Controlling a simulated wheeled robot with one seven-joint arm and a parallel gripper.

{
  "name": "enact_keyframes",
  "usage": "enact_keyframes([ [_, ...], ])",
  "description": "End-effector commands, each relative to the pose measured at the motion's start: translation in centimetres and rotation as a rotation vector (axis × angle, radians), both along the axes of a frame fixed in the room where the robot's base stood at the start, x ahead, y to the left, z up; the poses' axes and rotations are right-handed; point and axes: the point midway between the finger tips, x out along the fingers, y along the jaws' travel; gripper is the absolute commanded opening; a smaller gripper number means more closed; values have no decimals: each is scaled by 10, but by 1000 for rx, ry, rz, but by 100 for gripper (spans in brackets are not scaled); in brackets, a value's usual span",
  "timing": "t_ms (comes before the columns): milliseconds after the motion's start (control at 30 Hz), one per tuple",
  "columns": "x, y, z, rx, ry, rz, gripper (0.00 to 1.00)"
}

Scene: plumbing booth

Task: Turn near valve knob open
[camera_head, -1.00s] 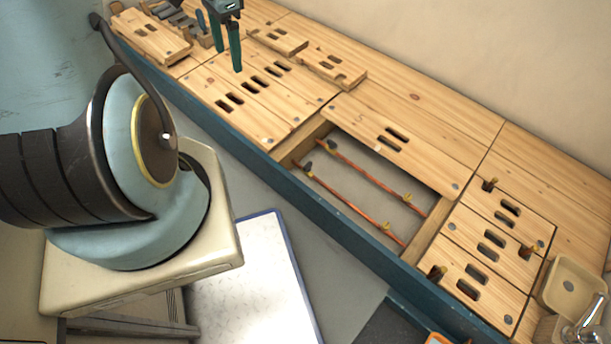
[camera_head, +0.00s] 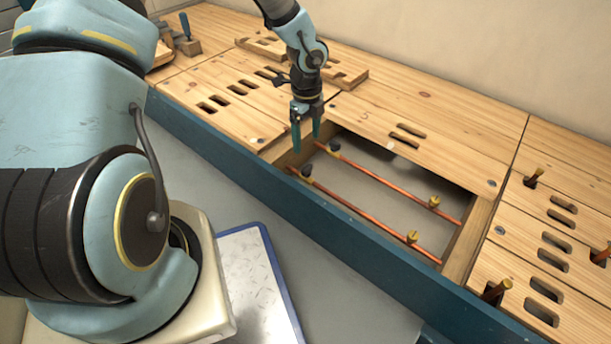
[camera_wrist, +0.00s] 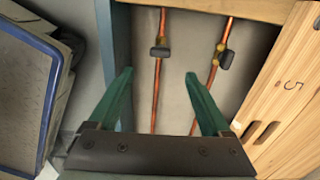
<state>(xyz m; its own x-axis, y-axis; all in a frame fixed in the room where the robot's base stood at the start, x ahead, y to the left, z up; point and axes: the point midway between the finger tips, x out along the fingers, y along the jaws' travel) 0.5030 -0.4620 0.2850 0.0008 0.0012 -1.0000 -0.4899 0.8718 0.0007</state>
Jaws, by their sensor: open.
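Two copper pipes run along the open bay in the bench floor, each with a brass valve and a dark knob at its left end. The near valve knob (camera_head: 306,171) is on the pipe closest to the blue bench edge. It also shows in the wrist view (camera_wrist: 159,52), crosswise over its pipe. The far valve knob (camera_head: 335,147) also shows in the wrist view (camera_wrist: 226,59), tilted. My gripper (camera_head: 307,140) is open and empty, pointing down above the bay's left end. In the wrist view its fingertips (camera_wrist: 159,74) straddle the near pipe's line, apart from the knob.
A wooden frame bar (camera_head: 290,153) bounds the bay on the left and a wooden panel marked 5 (camera_head: 420,125) behind. The blue bench rail (camera_head: 350,240) runs along the front. Slotted panels with upright pipe stubs are at right.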

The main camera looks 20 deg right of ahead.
Motion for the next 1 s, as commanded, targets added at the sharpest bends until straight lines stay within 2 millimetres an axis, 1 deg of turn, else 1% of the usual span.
enact_keyframes([
  [167,-1,-1,-19,-1,2,-9,82],
  [400,-2,-1,-65,1,3,-9,82],
  [600,-1,-1,-96,-1,2,-7,82],
  [800,-1,-1,-108,0,1,-7,82],
  [1000,-1,-1,-109,0,1,-6,82],
])
